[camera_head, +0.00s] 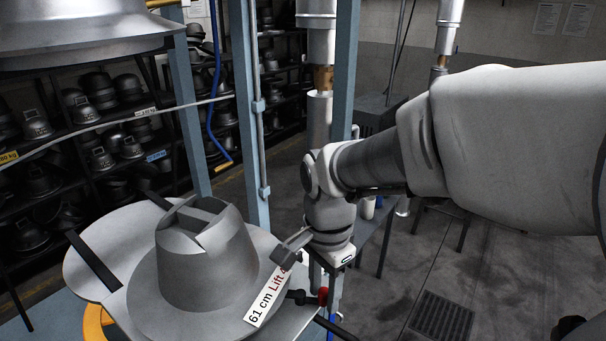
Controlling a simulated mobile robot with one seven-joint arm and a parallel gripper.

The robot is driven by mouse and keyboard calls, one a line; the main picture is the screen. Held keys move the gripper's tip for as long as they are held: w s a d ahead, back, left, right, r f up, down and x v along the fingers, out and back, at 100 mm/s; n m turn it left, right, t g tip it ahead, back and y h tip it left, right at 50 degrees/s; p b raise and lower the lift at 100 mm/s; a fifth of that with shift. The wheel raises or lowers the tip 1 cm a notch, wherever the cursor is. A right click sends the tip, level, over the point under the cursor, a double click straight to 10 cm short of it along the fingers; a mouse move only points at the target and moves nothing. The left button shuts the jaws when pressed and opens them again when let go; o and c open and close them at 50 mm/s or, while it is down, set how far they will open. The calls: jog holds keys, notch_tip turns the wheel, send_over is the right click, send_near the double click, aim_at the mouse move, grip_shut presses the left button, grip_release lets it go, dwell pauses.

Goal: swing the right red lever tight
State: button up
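The right red lever (323,297) shows as a small red piece with dark parts around it, at the right edge of the press table below my gripper. My gripper (283,254) is above and slightly left of it, with grey fingers pointing down-left over the end of a white label. A gap shows between the fingers and the lever. The fingers overlap from this side, so their opening is unclear. The grey metal hat mould (205,262) stands left of my gripper. Part of the lever's mount is hard to make out.
The white label (264,301) reads "61 cm Lift" and its end is hidden by my gripper. A blue-grey post (345,70) stands close behind my wrist. An upper metal mould (90,32) hangs at top left. Shelves of moulds (105,140) stand behind. Open floor lies at right.

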jog(key=shift+o, duration=0.5)
notch_tip(320, 180, up, 18)
jog(key=shift+f+p, duration=0.25)
jog(key=shift+p, duration=0.15)
jog(key=s+d+f+n+t, duration=0.5)
jog(key=s+d+f+n, duration=0.3)
jog(key=n, duration=0.3)
jog(key=shift+s+d+t, duration=0.3)
jog(key=shift+d, duration=0.15)
